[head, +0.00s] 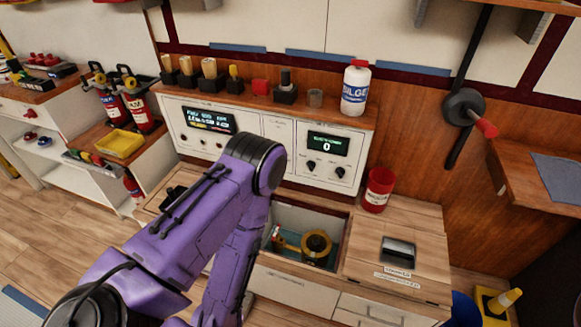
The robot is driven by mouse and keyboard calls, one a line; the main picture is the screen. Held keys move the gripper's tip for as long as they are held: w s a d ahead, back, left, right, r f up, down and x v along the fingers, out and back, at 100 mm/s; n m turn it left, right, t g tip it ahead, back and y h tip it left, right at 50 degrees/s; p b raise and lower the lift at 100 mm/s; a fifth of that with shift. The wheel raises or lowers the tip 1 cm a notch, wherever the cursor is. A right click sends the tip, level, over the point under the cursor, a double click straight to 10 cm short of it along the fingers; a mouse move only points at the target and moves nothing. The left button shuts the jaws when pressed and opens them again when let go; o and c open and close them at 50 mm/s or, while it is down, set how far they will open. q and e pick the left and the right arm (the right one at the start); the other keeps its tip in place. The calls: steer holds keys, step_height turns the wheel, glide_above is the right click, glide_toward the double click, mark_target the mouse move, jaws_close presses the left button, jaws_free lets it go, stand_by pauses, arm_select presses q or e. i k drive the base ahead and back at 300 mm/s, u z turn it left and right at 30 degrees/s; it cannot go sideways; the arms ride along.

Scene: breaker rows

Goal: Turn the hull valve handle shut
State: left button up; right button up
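An open compartment (293,216) in the wooden counter holds a round yellow-and-black fitting (316,245) and, to its left, a small part with red and yellow on it (278,238). I cannot tell for sure whether either is the hull valve handle. On the wall at the right, a dark round hub with a red-tipped lever (485,128) sits on a black pipe. My purple left arm crosses the centre and bends down in front of the counter, hiding the compartment's left side. Neither gripper shows.
A white panel with a screen reading 0 (325,145) stands behind the compartment. A BILGE bottle (355,90) is on its top ledge. A yellow tray (120,144) and red extinguishers (140,112) are at left.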

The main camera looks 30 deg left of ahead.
mark_target(275, 234)
steer(key=u, duration=0.15)
steer(key=k, duration=0.75)
steer(key=u, duration=0.75)
steer(key=i, duration=0.5)
